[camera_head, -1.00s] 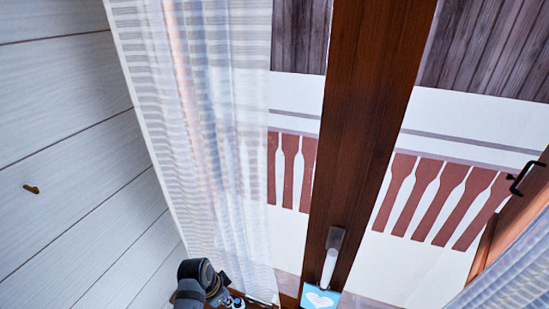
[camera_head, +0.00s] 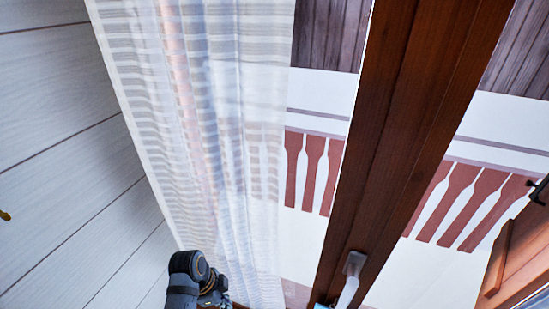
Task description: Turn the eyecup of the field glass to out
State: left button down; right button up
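I see no field glass and no eyecup that I can make out in the head view. A dark grey, rounded, jointed part (camera_head: 190,278) rises from the bottom edge, left of centre. It looks like a piece of my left arm, but I cannot be sure. No gripper fingers show on it, and my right arm is out of view.
A sheer white curtain (camera_head: 215,130) hangs before a window with a brown wooden post (camera_head: 400,130) and a pale handle (camera_head: 350,280). A corner of a light blue sign (camera_head: 321,305) shows below. A white plank wall (camera_head: 60,150) fills the left.

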pick_arm(q)
notch_tip(320, 180, down, 6)
jog(key=s+b, duration=0.1)
jog(key=shift+s+d, duration=0.25)
jog(key=shift+d, duration=0.15)
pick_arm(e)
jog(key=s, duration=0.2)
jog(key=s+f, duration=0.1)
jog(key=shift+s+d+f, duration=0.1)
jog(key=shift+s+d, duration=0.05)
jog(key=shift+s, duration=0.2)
pick_arm(q)
jog(key=shift+d+f, duration=0.1)
jog(key=shift+d, duration=0.1)
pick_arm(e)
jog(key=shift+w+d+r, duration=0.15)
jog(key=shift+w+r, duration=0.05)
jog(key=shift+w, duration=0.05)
pick_arm(q)
jog(key=shift+d+p, duration=0.25)
jog(key=shift+p, duration=0.05)
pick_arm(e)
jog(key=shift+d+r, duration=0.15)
